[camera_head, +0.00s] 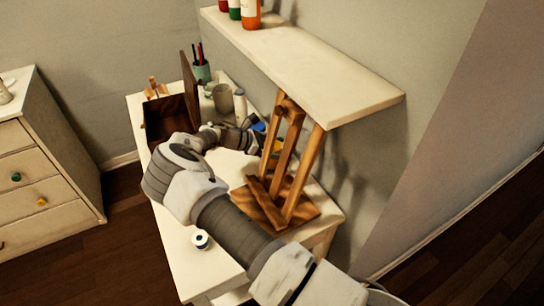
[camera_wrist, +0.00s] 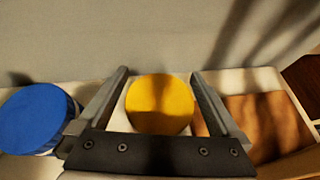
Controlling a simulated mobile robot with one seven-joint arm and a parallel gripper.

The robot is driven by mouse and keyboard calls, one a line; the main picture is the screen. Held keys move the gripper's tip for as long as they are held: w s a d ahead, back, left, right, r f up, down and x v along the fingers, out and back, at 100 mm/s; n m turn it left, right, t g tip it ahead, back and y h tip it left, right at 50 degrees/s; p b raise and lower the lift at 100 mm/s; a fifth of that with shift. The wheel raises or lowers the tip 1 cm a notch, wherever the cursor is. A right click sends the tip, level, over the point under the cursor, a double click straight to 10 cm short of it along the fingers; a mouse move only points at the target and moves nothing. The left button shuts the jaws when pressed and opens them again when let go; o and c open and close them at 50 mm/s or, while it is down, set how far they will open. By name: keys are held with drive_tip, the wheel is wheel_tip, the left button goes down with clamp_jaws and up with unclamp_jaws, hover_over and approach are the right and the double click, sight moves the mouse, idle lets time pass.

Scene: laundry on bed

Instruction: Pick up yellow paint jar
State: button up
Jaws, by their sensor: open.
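The yellow paint jar (camera_wrist: 160,104) shows in the wrist view as a round yellow top, partly in shadow. My gripper (camera_wrist: 159,73) is open, with one finger on each side of the yellow top. I cannot tell whether the fingers touch it. A blue-topped jar (camera_wrist: 36,118) stands just left of the left finger. In the head view my arm reaches across the white table (camera_head: 215,268) to the wall side, beside the easel. The arm and easel largely hide the gripper and the yellow jar there.
A wooden easel (camera_head: 285,165) stands close to my gripper, under a white wall shelf (camera_head: 330,80) holding several paint jars. An open wooden box (camera_head: 165,115), a pencil cup (camera_head: 201,71) and a grey mug (camera_head: 223,98) stand at the back.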

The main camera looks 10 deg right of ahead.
drive_tip(key=shift+r, duration=0.1)
drive_tip(key=c, duration=1.6)
